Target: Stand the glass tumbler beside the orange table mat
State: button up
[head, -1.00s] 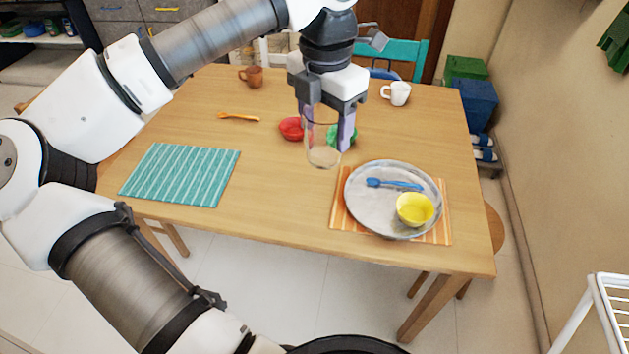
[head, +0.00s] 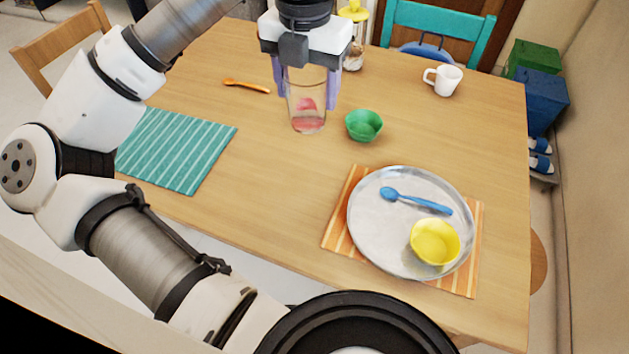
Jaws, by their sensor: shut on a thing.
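The clear glass tumbler (head: 307,108) is upright between the fingers of my gripper (head: 306,88), which is shut on it. The orange striped table mat (head: 340,232) lies at the table's front right, to the right of and nearer than the tumbler. A round grey metal plate (head: 375,235) covers most of the mat. A blue spoon (head: 415,200) and a yellow bowl (head: 435,242) are on the plate.
A green bowl (head: 364,125) stands close to the tumbler's right, between it and the mat. A white mug (head: 443,79) is at the back right. A teal striped mat (head: 180,150) and an orange spoon (head: 246,85) lie left. The wood left of the orange mat is clear.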

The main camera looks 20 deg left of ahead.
aim_at(307, 125)
jog(key=shift+w+f, duration=0.1)
jog(key=shift+f, duration=0.2)
notch_tip(307, 125, down, 20)
jog(key=shift+r+p, duration=0.25)
jog(key=shift+p, duration=0.7)
jog(key=shift+a+f, duration=0.1)
jog(key=shift+f, duration=0.1)
jog(key=o, duration=0.7)
jog(key=shift+b, duration=0.3)
jog(key=shift+c, duration=0.2)
jog(key=o, duration=0.4)
jog(key=shift+o, duration=0.2)
jog(key=shift+r, duration=0.2)
notch_tip(307, 125, up, 12)
jog(key=shift+r+b, duration=0.1)
jog(key=shift+b, duration=0.55)
